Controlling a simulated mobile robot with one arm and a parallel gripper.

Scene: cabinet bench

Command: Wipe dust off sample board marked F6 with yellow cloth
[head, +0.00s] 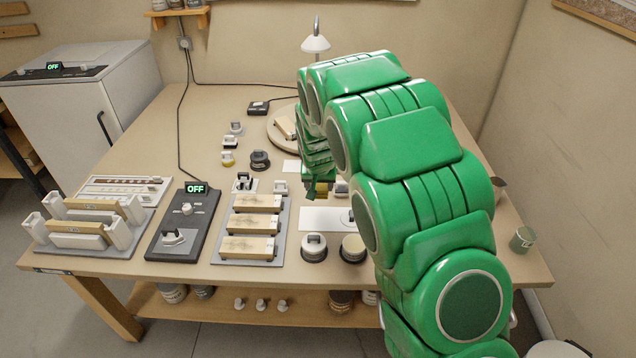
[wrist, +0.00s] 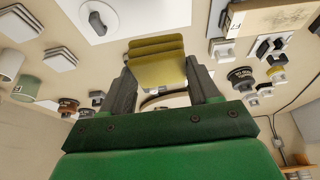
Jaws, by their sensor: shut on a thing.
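My gripper (head: 318,182) is shut on the folded yellow cloth (head: 322,189) and holds it above the bench, right of the grey rack (head: 284,215). In the wrist view the cloth (wrist: 158,65) sits between the two fingers (wrist: 163,82). Three wooden sample boards lie on the rack: a back one (head: 257,203), a middle one (head: 250,223) and a front one (head: 247,248). Part of a board (wrist: 280,15) shows in the wrist view. Another wooden piece (head: 286,127) lies on a round turntable (head: 274,120), partly hidden by my arm.
A dark control unit (head: 186,225) reading OFF stands left of the rack. Further left is a grey holder (head: 85,228) with upright boards. A white plate (head: 322,219) lies right of the rack. A green cup (head: 522,239) stands far right.

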